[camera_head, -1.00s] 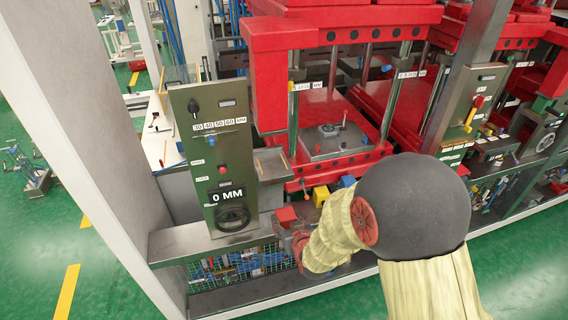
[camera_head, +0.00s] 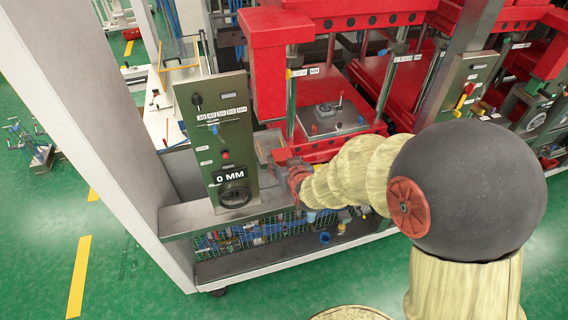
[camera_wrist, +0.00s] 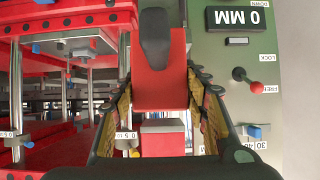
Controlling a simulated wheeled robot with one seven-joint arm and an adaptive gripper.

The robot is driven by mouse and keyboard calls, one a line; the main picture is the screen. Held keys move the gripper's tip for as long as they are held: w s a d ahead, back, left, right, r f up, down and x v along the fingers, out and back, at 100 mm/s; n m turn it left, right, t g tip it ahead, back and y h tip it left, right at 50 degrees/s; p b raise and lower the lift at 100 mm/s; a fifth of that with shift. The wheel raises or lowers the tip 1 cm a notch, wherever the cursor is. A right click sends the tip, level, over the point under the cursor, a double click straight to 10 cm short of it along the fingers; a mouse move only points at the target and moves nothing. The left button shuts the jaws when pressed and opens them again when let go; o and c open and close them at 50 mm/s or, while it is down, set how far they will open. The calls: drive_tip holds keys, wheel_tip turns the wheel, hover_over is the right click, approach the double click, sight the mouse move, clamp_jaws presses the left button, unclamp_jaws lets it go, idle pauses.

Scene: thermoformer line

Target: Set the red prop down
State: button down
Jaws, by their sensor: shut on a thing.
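The red prop (camera_wrist: 160,82) is a red block with a dark grey rounded part at its upper end in the wrist view. It sits between the fingers of my gripper (camera_wrist: 160,95), which is shut on it. In the head view my gripper (camera_head: 288,168) is just right of the green control panel (camera_head: 218,150), above the grey ledge, in front of the red press. The prop cannot be made out clearly there. In the wrist view a second red block (camera_wrist: 162,142) shows farther down between the fingers; what it rests on is hidden.
The red press (camera_head: 335,120) with its platen and chrome posts stands behind my gripper. A grey metal ledge (camera_head: 190,218) runs below the panel, with mesh and several small parts beneath. A white upright (camera_head: 85,110) stands at left. My arm covers the ledge's right part.

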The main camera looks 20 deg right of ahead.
sight(283, 155)
drive_tip(key=shift+w+p, duration=0.65)
drive_tip(key=shift+w, duration=4.7)
drive_tip(key=shift+s+f+b, duration=0.1)
drive_tip(key=shift+f+b, duration=0.4)
drive_tip(key=shift+b, duration=0.2)
drive_tip(key=c, duration=0.9)
unclamp_jaws()
drive_tip(key=shift+f, duration=0.1)
drive_tip(key=shift+s+f, duration=0.1)
drive_tip(key=shift+f, duration=0.05)
drive_tip(key=shift+s+r, duration=0.25)
drive_tip(key=v, duration=1.1)
drive_tip(key=shift+s+r, duration=0.15)
